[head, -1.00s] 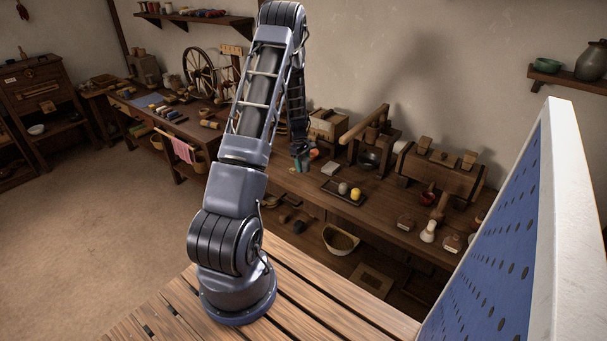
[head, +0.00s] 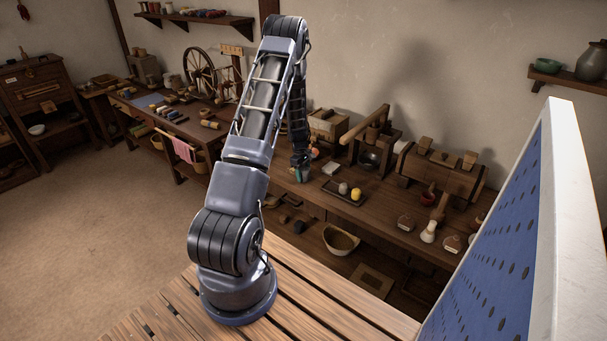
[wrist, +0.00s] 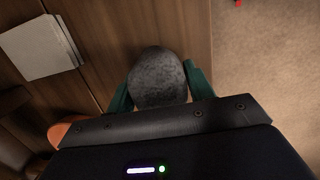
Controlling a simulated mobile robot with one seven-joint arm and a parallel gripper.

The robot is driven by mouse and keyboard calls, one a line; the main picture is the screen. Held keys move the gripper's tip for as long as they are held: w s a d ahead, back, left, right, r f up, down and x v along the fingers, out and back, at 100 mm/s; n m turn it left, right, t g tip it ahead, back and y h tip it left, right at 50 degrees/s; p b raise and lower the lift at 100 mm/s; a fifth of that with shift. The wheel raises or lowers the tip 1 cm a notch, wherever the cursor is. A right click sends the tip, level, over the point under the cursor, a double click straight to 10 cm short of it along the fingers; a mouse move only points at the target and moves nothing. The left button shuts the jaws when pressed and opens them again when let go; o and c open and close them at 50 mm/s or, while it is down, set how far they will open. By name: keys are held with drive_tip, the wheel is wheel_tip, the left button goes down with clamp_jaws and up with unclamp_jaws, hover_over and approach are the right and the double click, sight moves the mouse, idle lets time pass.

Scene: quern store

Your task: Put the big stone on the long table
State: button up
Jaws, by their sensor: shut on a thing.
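A big grey speckled stone (wrist: 158,78) sits between the two teal fingers of my gripper (wrist: 160,92) in the wrist view. My gripper is shut on it. In the head view my gripper (head: 300,174) is at the front part of the long dark wooden table (head: 385,216), left of a small tray. The stone cannot be made out there. The wrist view shows table boards (wrist: 95,65) beneath the stone, with the table edge and floor to the right. I cannot tell whether the stone touches the table.
The dark tray (head: 331,192) holds a small grey lump and a yellow one. A pale flat block (wrist: 40,47) and an orange rounded thing (wrist: 70,130) lie near my gripper. Wooden devices stand behind. A bowl (head: 340,240) sits on the lower shelf.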

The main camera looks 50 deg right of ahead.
drive_tip(key=o, duration=1.4)
